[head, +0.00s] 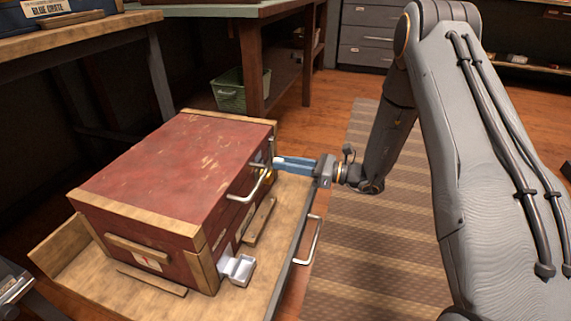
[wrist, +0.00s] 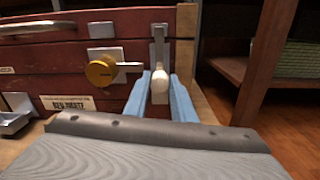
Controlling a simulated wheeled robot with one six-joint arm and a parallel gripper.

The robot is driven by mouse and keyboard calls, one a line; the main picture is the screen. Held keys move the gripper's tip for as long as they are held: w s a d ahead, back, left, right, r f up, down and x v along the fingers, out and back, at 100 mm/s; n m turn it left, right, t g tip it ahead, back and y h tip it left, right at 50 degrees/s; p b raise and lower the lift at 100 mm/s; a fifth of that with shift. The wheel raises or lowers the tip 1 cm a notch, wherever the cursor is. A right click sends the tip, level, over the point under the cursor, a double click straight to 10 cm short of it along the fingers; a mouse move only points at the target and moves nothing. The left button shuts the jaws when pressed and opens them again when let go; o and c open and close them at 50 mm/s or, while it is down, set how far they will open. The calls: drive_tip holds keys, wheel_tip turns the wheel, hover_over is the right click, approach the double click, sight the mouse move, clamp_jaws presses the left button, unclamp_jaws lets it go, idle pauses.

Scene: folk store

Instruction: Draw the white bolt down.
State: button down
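A red wooden chest with pale corner strips (head: 170,175) stands on a wooden tray-like top. The white bolt (wrist: 161,88) hangs on a grey metal strip at the right end of the chest's front in the wrist view. My gripper (head: 275,161) reaches the chest's far front corner in the head view. In the wrist view its two blue fingers (wrist: 161,92) stand on either side of the white bolt. Whether they press on it is not clear.
Left of the bolt sits a yellow knob (wrist: 100,72) on a grey plate with a bar. A metal handle (head: 247,187) and a small grey tray (head: 238,269) project from the chest's front. A green basket (head: 230,90) stands behind. The striped rug (head: 370,250) is clear.

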drive_tip(key=shift+f, duration=1.85)
drive_tip(key=c, duration=1.5)
unclamp_jaws()
drive_tip(key=shift+f, duration=0.1)
drive_tip(key=shift+d, duration=0.1)
drive_tip(key=shift+s+d, duration=0.15)
drive_tip(key=shift+d, duration=0.25)
drive_tip(key=p+v, duration=0.2)
drive_tip(key=v, duration=0.5)
drive_tip(key=shift+a, duration=0.15)
